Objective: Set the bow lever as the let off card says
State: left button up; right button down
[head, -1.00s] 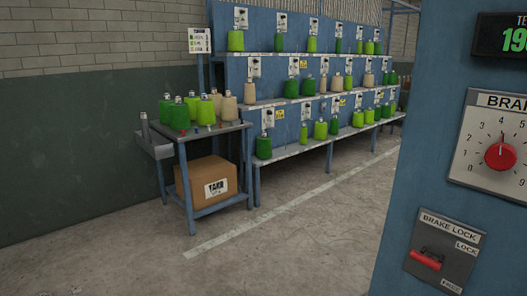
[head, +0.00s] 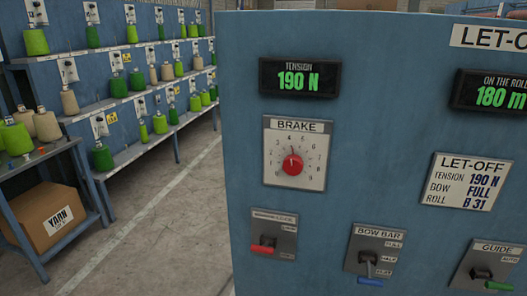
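The let-off card (head: 467,182) is on the blue panel at the right; it reads tension 190 N, bow FULL, roll B 31. The bow lever (head: 370,282) has a blue handle and sits on the bow bar plate (head: 361,242), below and left of the card. The plate has FULL at the top, what looks like HALF in the middle, and a lower mark too small to read. The blue handle hangs low, near the lower mark. Neither of my grippers is in view.
The blue panel (head: 245,120) also has a tension display (head: 300,78) at 190 N, a brake dial (head: 292,164), a red-handled brake lock lever (head: 263,248) and a green-handled guide lever (head: 499,286). Yarn shelves and a side table stand left. The floor (head: 170,235) between is clear.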

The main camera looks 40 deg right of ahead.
aim_at(368, 259)
jog(key=z, duration=1.95)
jog(key=j+u, duration=0.25)
jog(key=j, duration=0.25)
